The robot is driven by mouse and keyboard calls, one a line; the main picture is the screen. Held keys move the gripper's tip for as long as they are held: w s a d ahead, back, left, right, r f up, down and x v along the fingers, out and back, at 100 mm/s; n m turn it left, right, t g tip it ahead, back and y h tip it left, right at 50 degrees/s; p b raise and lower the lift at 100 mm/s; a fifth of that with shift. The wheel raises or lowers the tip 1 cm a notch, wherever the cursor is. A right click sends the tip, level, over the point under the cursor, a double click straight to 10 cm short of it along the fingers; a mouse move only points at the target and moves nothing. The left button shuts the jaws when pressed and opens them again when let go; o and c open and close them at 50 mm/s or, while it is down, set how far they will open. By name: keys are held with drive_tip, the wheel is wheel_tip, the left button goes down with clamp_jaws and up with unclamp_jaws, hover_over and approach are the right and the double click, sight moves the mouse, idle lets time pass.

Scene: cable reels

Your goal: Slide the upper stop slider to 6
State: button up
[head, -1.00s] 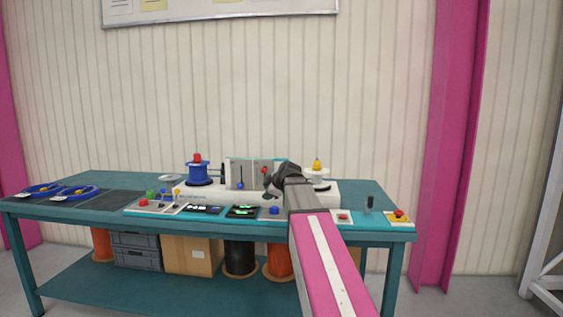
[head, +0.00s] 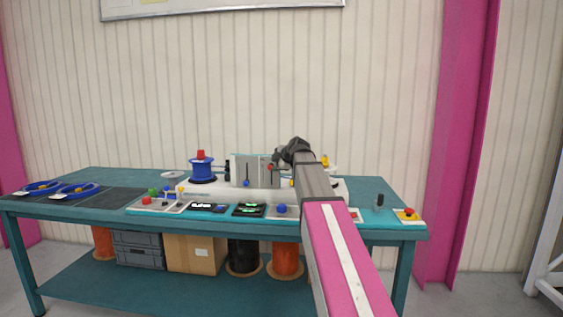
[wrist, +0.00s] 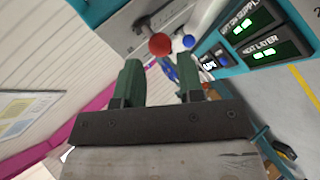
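The grey slider panel (head: 240,170) stands upright on the white machine on the bench, with two vertical slots. A red knob (head: 270,167) sits in the right slot, higher than the blue knob (head: 246,183) in the left slot. No scale numbers are readable. My gripper (head: 279,159) is by the panel's upper right. In the wrist view its two green fingers (wrist: 161,72) are apart with nothing between them. The red knob (wrist: 160,44) shows just beyond the fingertips, roughly centred between them, and appears not touched. The blue knob (wrist: 189,41) is further right.
A blue reel (head: 202,170) with a red top stands left of the panel. A yellow-topped spool (head: 325,161) is partly hidden behind my arm. Displays (head: 249,210), a blue button (head: 281,208) and a red-and-yellow stop button (head: 408,214) line the bench's front. The wall is behind.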

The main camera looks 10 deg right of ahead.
drive_tip(key=shift+x, duration=1.85)
drive_tip(key=c, duration=0.5)
drive_tip(key=shift+f, duration=1.05)
drive_tip(key=o, duration=0.9)
drive_tip(key=shift+o, duration=0.2)
